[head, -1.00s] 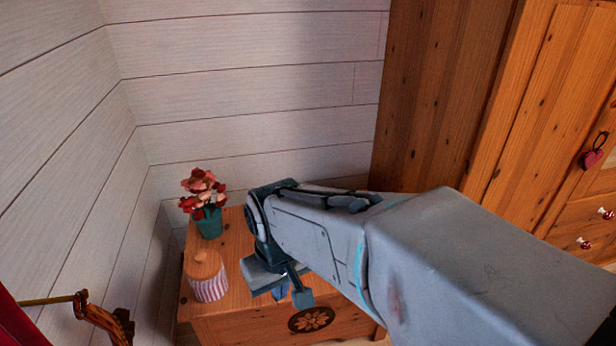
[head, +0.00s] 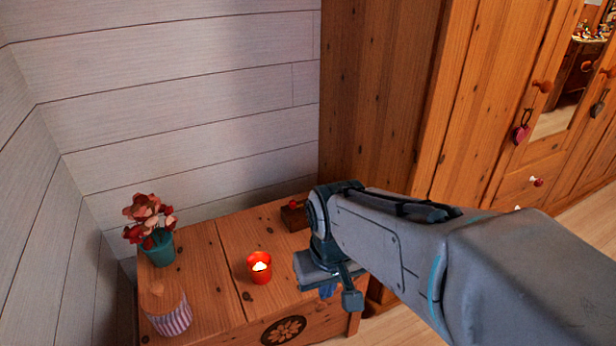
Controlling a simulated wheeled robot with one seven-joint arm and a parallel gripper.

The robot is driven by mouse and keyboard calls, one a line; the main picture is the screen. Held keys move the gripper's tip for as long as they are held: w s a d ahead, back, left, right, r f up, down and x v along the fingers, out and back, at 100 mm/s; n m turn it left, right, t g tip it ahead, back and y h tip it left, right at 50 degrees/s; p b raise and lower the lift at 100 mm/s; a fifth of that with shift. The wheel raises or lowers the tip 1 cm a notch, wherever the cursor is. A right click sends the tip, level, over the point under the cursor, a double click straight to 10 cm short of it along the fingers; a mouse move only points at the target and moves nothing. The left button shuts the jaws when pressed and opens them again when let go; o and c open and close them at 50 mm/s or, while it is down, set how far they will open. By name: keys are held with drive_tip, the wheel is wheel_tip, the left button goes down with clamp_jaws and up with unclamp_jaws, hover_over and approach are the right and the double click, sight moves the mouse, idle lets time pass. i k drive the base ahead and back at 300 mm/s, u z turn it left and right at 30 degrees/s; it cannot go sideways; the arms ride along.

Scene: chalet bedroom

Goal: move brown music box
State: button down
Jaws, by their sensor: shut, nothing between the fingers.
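A small brown box (head: 293,217) with a red knob or ball on top sits at the back right of the wooden chest; it looks like the music box. My arm hides its right side. My gripper (head: 340,294) is shut and empty. In the picture it appears over the right end of the chest, below and to the right of the box, apart from it. Its fingers are partly hidden by the gripper body.
The wooden chest (head: 212,287) also bears a lit red candle cup (head: 260,268), a striped jar with wooden lid (head: 168,311) and red flowers in a teal pot (head: 157,247). A tall wooden wardrobe (head: 385,95) stands at right. Floor shows at lower right.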

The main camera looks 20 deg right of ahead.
sight(295, 221)
drive_tip(key=z, duration=0.2)
drive_tip(key=k, duration=0.5)
drive_tip(key=z, duration=0.8)
drive_tip(key=i, duration=1.3)
drive_tip(key=u, duration=0.7)
